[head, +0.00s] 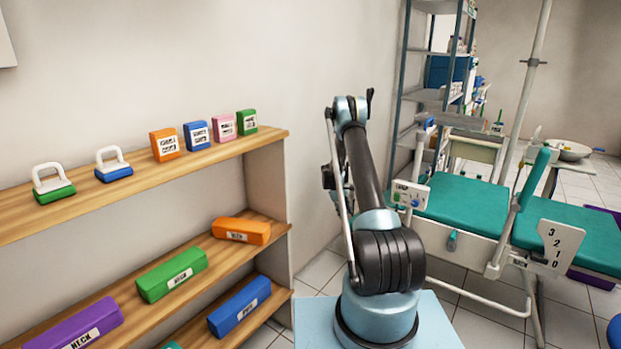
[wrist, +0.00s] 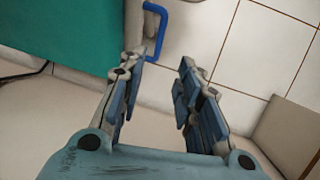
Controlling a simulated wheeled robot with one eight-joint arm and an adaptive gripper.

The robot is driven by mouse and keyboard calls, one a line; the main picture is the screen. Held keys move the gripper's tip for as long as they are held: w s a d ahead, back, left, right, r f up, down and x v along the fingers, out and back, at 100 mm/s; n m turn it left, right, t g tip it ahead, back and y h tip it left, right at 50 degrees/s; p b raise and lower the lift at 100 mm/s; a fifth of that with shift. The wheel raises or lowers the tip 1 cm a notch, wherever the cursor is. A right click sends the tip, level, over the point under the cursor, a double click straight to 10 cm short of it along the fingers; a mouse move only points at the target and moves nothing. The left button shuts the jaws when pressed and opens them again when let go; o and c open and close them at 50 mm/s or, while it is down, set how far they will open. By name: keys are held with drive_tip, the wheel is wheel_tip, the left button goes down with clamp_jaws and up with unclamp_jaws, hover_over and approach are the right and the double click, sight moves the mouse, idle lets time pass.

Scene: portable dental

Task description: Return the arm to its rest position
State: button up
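My gripper (wrist: 160,62) shows in the wrist view with its two blue-grey fingers apart and nothing between them. Tiled floor and a pale surface lie beyond the fingers. In the head view my arm stands upright in the middle, with its dark upper link rising to an elbow at the top. I cannot make out the gripper in the head view; the arm seems to hide it.
A wooden shelf (head: 265,136) at left holds colored boxes and two handled blocks. A green dental chair (head: 465,203) stands at right, with a metal rack (head: 402,95) behind. In the wrist view, a teal surface (wrist: 60,30) and blue handle (wrist: 157,30) lie beyond the fingers.

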drive_tip(key=s+a+r+m, duration=0.1)
drive_tip(key=s+r, duration=0.4)
drive_tip(key=r, duration=0.5)
drive_tip(key=s+a+r+m+t+y, duration=0.1)
drive_tip(key=s+r+m, duration=0.1)
drive_tip(key=s+r, duration=0.65)
drive_tip(key=s+r+m, duration=0.1)
drive_tip(key=s+r, duration=0.2)
drive_tip(key=r, duration=1)
drive_tip(key=s+a+r+m+t+y, duration=0.15)
drive_tip(key=s+r, duration=0.35)
drive_tip(key=s, duration=0.9)
drive_tip(key=s+a+r+m+g+y, duration=0.15)
drive_tip(key=s+r, duration=0.25)
drive_tip(key=s, duration=1)
drive_tip(key=s+a+f+m+t, duration=0.1)
drive_tip(key=s+f, duration=0.3)
drive_tip(key=s, duration=0.5)
drive_tip(key=s+f+m, duration=0.2)
drive_tip(key=s+f, duration=0.2)
drive_tip(key=s, duration=0.4)
drive_tip(key=shift+s+a+f+m+t, duration=0.25)
drive_tip(key=shift+s+a+m+t, duration=0.05)
drive_tip(key=shift+s+a+t, duration=0.1)
